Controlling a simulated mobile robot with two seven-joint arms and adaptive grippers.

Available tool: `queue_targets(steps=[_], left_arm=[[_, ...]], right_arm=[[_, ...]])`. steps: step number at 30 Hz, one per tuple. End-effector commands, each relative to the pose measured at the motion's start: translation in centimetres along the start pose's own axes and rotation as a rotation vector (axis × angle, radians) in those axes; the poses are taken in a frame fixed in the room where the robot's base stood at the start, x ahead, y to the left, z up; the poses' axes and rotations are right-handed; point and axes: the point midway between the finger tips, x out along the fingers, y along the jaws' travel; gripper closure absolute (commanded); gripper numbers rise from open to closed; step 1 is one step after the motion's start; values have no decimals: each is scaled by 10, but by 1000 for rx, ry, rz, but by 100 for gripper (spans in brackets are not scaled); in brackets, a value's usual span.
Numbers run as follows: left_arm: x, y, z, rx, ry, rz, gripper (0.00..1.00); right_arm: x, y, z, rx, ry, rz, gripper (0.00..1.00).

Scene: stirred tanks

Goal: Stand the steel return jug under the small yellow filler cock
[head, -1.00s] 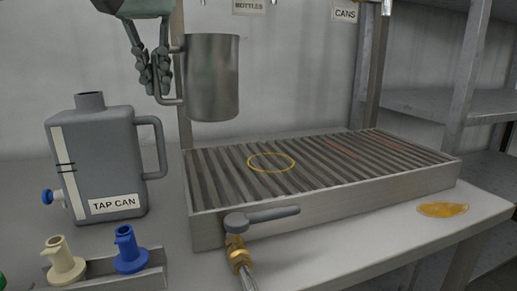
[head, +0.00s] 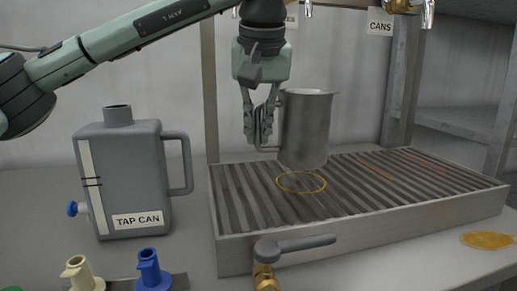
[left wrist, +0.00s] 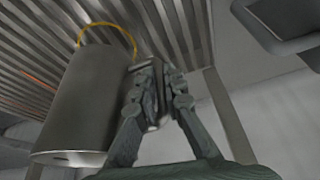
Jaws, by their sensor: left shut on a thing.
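The steel return jug (head: 306,128) is upright above the drip grate, its base overlapping the far part of a yellow ring (head: 301,192) marked there. Any gap beneath it is hard to judge. My left gripper (head: 258,125) is shut on the jug's handle, at the jug's left side. In the left wrist view the jug (left wrist: 82,100) is at left, with the gripper (left wrist: 156,95) beside it at the handle. Taps show at the top edge, one above the jug (head: 308,9) and a brass one (head: 402,5) further right; their colours and full shapes are cut off. My right gripper is out of view.
A grey can labelled TAP CAN (head: 125,180) stands left of the slatted grate (head: 240,205). A brass valve with a grey lever (head: 290,246) is at the grate's front. Cream (head: 80,274) and blue (head: 150,270) spouts stand front left. An orange puddle (head: 489,241) lies at right.

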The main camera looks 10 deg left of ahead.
Motion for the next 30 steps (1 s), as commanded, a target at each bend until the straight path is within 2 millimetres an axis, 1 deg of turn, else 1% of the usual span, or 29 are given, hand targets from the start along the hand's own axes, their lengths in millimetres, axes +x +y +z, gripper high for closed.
queue_targets(steps=[5, 9, 19, 20, 24, 25, 30], left_arm=[[18, 0, 8, 2, -2, -1, 100], [34, 1, 15, 1, 0, 1, 100], [38, 1, 16, 1, 1, 1, 100], [39, 1, 17, 1, 0, 0, 90], [38, 1, 16, 1, 0, 0, 72], [38, 1, 16, 1, 0, 0, 70], [38, 1, 16, 1, 0, 0, 70]], right_arm=[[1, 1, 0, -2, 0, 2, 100], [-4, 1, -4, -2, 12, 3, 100], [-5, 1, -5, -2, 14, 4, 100], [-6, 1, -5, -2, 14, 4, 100], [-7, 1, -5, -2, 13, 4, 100], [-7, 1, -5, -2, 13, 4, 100], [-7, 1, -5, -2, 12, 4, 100]])
